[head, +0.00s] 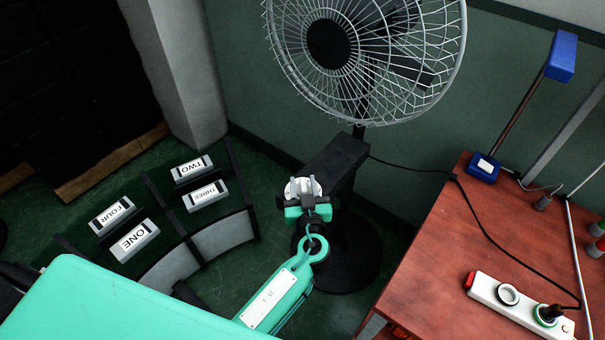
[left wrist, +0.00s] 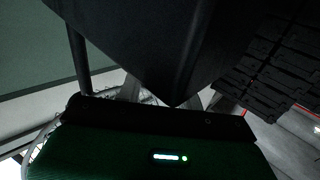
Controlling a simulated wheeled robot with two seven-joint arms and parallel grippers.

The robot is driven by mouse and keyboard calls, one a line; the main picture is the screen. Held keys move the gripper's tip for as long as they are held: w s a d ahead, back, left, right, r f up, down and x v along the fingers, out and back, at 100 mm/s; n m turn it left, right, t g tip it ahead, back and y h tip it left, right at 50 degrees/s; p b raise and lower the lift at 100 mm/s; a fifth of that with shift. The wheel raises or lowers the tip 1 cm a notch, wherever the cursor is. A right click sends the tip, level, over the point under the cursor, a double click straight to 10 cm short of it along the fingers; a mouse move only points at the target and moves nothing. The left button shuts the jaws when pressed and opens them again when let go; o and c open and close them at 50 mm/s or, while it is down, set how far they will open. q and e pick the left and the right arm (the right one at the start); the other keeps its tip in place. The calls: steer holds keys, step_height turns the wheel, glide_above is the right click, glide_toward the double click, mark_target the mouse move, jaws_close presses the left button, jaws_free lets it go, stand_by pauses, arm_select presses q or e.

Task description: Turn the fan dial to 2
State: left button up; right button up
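The fan (head: 330,45) stands at the top middle, its round cage above a black control box (head: 334,165) on a post. A white round dial (head: 304,181) is on the box's front face; its numbers are too small to read. My left gripper (head: 303,186) is in front of the dial, its two dark fingers apart and overlapping the dial's face. I cannot tell whether they touch it. In the left wrist view the control box (left wrist: 150,45) fills the upper middle, above my green gripper body, and the dial is hidden. My right gripper is not in view.
A red-brown table (head: 432,260) on the right carries a white power strip (head: 520,308) and a blue-based lamp (head: 484,167). A black cable crosses there. Number blocks (head: 192,168) stand in dark-walled compartments at left. The green floor between is open.

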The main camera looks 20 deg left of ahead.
arm_select(q)
steer(key=shift+x, duration=1.2)
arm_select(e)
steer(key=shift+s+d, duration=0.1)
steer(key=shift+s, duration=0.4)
arm_select(q)
jaws_close()
steer(key=shift+f, duration=0.1)
